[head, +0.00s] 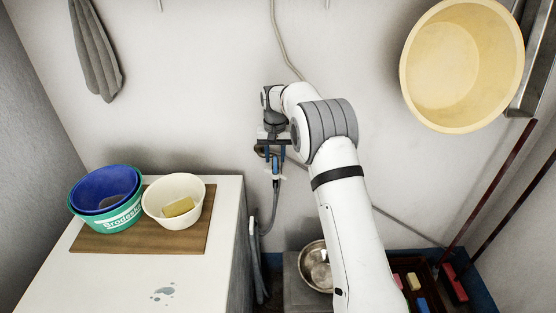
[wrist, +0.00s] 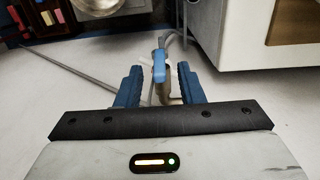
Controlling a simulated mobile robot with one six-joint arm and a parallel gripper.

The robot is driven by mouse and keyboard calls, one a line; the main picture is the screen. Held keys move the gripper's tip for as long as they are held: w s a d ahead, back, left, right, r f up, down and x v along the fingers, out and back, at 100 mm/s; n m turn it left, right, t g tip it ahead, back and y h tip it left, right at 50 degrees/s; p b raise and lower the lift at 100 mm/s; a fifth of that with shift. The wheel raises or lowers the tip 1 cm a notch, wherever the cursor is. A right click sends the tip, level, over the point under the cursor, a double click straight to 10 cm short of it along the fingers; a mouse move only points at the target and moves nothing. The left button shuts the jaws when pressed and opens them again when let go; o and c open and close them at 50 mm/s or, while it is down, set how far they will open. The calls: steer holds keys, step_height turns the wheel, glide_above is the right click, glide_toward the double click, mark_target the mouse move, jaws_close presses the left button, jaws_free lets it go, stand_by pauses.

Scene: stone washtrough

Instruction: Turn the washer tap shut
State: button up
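The washer tap (wrist: 159,66) has a blue lever handle and a pale metal body on the wall. In the wrist view it lies straight ahead, in line with the gap between the fingers. In the head view the tap (head: 276,169) shows just below my gripper, with a hose hanging from it. My gripper (head: 275,152) is open, with its two blue fingers on either side of the handle's line in the wrist view (wrist: 159,82). I see clear space between each finger and the handle. Whether the handle is between the fingertips or beyond them I cannot tell.
A white washer (head: 150,270) stands left of the tap, bearing a wooden board (head: 178,243) with bowls. A grey hose (head: 269,218) runs down beside it. A metal bowl (head: 313,268) and a dark crate (head: 412,268) are low right. A yellow basin (head: 462,65) hangs upper right.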

mark_target(275, 170)
steer(key=shift+f, duration=1.5)
steer(key=shift+c, duration=0.4)
jaws_close()
